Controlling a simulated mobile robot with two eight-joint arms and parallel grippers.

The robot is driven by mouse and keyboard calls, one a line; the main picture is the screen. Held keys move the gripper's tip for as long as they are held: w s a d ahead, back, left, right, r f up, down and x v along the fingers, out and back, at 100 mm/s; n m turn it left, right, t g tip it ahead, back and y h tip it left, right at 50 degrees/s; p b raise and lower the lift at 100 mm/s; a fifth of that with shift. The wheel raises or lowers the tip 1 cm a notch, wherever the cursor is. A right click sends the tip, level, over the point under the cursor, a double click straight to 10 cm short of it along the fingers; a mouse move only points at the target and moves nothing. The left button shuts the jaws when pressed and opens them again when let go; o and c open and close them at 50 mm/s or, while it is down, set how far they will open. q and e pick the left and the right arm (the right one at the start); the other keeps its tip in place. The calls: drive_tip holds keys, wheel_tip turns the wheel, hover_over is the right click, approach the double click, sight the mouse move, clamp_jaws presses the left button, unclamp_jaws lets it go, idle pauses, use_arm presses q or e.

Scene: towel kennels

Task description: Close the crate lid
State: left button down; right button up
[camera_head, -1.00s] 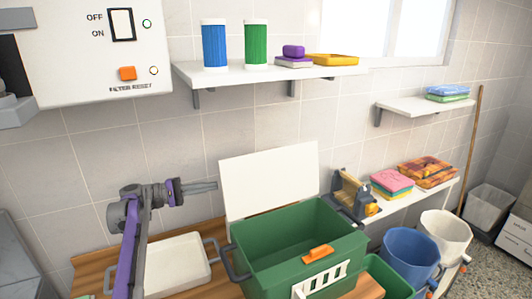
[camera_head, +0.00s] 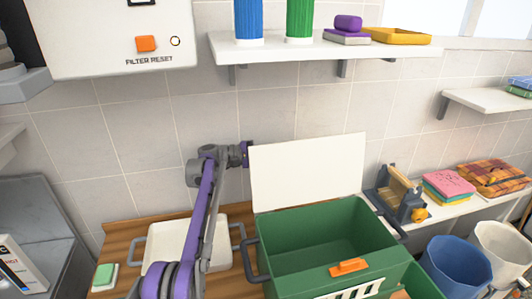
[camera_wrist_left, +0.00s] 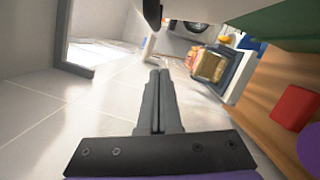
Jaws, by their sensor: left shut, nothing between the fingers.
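The green crate (camera_head: 325,275) stands on the wooden counter with its white lid (camera_head: 308,172) open, standing up at the back edge near the wall. The crate looks empty inside. An orange latch (camera_head: 348,266) is on its front rim. My left arm reaches in from the left, with its wrist beside the lid's upper left edge. The fingers are hidden behind the lid in the head view. In the left wrist view my left gripper (camera_wrist_left: 158,102) is shut and empty, pointing along the tiled wall. I cannot tell whether it touches the lid. My right gripper is not in view.
A white tray (camera_head: 228,238) with grey handles lies left of the crate. A wall shelf (camera_head: 300,48) hangs above. Blue bucket (camera_head: 458,266) and white bucket (camera_head: 503,250) stand at right.

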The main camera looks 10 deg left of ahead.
sight(293, 152)
use_arm(q)
drive_tip(key=s+d, duration=0.1)
drive_tip(key=s+d+r+b, duration=0.1)
drive_tip(key=d, duration=0.2)
drive_tip(key=shift+s+r, duration=0.4)
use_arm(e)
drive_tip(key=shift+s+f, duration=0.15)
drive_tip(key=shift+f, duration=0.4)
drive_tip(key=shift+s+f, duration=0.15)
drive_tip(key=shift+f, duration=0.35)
use_arm(q)
drive_tip(key=shift+s+d+r, duration=0.1)
drive_tip(key=shift+r, duration=0.05)
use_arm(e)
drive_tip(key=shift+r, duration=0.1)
